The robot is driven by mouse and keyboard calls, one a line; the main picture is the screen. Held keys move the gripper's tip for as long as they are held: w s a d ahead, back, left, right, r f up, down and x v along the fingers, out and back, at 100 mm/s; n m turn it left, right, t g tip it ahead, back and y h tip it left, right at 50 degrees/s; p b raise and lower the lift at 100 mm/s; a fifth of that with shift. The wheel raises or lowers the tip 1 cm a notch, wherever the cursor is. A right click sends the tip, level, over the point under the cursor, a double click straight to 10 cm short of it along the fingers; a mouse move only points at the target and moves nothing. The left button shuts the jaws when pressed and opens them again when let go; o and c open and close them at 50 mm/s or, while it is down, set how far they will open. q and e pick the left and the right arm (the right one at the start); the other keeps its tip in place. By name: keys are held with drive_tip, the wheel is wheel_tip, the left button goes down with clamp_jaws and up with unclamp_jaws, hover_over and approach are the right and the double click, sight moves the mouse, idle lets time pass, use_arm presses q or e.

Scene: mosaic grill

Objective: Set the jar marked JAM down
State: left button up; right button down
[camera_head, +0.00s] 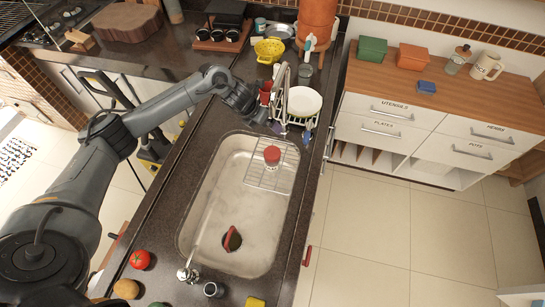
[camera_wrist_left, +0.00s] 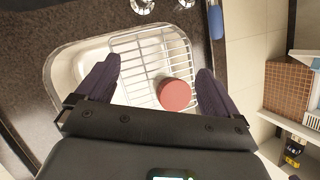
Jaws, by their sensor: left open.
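A jar with a red lid (camera_head: 272,154) stands upright on the wire rack (camera_head: 258,178) at the far right part of the sink (camera_head: 205,200). Its label is too small to read, so I cannot tell whether it says JAM. The left wrist view shows its lid (camera_wrist_left: 174,94) from above, between my fingers and nearer the right one. My left gripper (camera_wrist_left: 157,88) is open and holds nothing. In the head view its dark hand (camera_head: 250,104) is over the counter beyond the sink, behind the jar. My right gripper is out of view.
A tomato (camera_head: 140,259) sits on the front counter. The basin's middle is mostly clear.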

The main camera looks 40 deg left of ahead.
sight(272, 152)
use_arm(q)
drive_tip(key=s+d+f+m, duration=0.1)
drive_tip(key=s+d+f+m+g+p, duration=0.1)
drive_tip(key=s+d+m, duration=0.1)
drive_tip(key=s+d+f+m+g, duration=0.1)
drive_tip(key=d, duration=0.1)
drive_tip(key=shift+s+d+f+m+y, duration=0.1)
drive_tip(key=shift+s+d+m+y, duration=0.1)
drive_tip(key=shift+s+m+y, duration=0.15)
drive_tip(key=shift+d+f, duration=0.2)
drive_tip(key=shift+f, duration=0.5)
drive_tip(key=shift+x, duration=2.95)
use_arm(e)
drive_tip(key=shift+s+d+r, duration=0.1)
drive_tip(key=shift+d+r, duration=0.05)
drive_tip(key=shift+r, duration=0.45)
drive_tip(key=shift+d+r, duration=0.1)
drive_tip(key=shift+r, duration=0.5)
use_arm(q)
drive_tip(key=shift+a, duration=0.1)
drive_tip(key=shift+c, duration=0.4)
drive_tip(key=c, duration=1.3)
drive_tip(key=shift+r, duration=0.1)
drive_tip(key=shift+c, duration=0.2)
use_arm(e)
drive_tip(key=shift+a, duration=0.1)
